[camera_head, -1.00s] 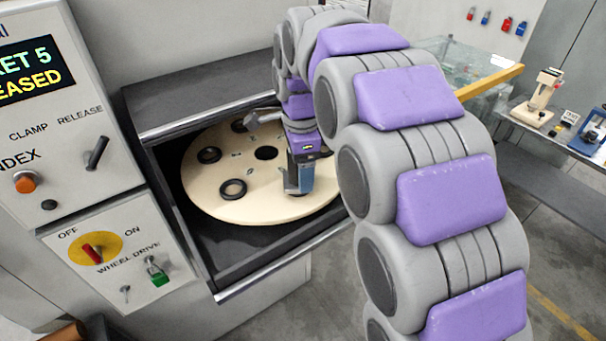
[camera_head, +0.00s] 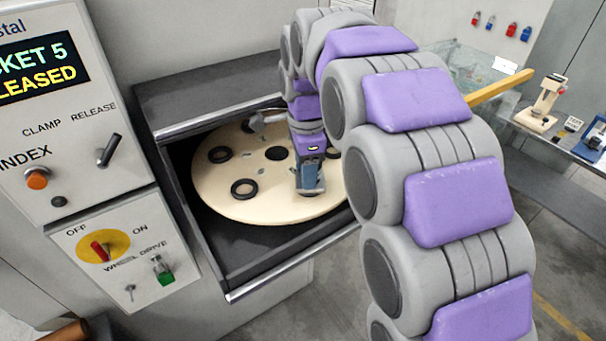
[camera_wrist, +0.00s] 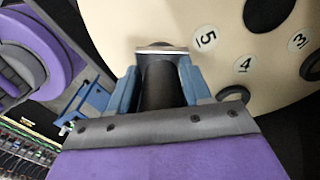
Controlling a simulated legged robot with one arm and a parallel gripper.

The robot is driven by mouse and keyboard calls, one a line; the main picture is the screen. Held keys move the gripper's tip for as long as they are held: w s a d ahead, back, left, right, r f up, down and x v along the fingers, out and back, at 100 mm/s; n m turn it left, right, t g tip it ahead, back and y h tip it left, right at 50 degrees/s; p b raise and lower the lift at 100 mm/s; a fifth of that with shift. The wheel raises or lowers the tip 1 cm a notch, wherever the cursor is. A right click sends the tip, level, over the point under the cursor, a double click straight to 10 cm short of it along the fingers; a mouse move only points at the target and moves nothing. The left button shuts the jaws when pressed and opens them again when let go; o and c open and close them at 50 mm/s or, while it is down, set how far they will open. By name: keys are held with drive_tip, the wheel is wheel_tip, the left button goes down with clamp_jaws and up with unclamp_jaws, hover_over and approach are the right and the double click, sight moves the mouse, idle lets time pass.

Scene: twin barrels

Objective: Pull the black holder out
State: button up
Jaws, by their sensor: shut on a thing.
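The black holder (camera_wrist: 160,88) is a dark cylinder with a pale metal-like edge at its far end. In the wrist view it sits between the blue fingers of my gripper (camera_wrist: 162,76), which is shut on it. It lies at the edge of the cream wheel (camera_wrist: 205,14), near the label 5. In the head view my gripper (camera_head: 310,190) points down over the front right part of the cream wheel (camera_head: 210,183). The holder is not clear there. I cannot tell whether it is still seated in its socket.
The wheel lies inside a dark open-topped housing with a metal front rail (camera_head: 290,276). Black rings (camera_head: 244,188) mark other sockets. A control panel (camera_head: 70,190) with a lit display (camera_head: 45,75) stands at left. A bench with small devices (camera_head: 545,100) is at right.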

drive_tip(key=shift+w+d+r, duration=0.15)
drive_tip(key=shift+r, duration=0.1)
drive_tip(key=shift+c, duration=0.6)
drive_tip(key=shift+r, duration=0.2)
drive_tip(key=shift+r+p, duration=0.35)
drive_tip(key=shift+r+p, duration=0.9)
drive_tip(key=shift+r, duration=1.1)
drive_tip(key=shift+r+p, duration=0.3)
drive_tip(key=shift+r, duration=0.4)
drive_tip(key=shift+r+p, duration=0.3)
drive_tip(key=shift+r, duration=1.65)
drive_tip(key=shift+f, duration=0.15)
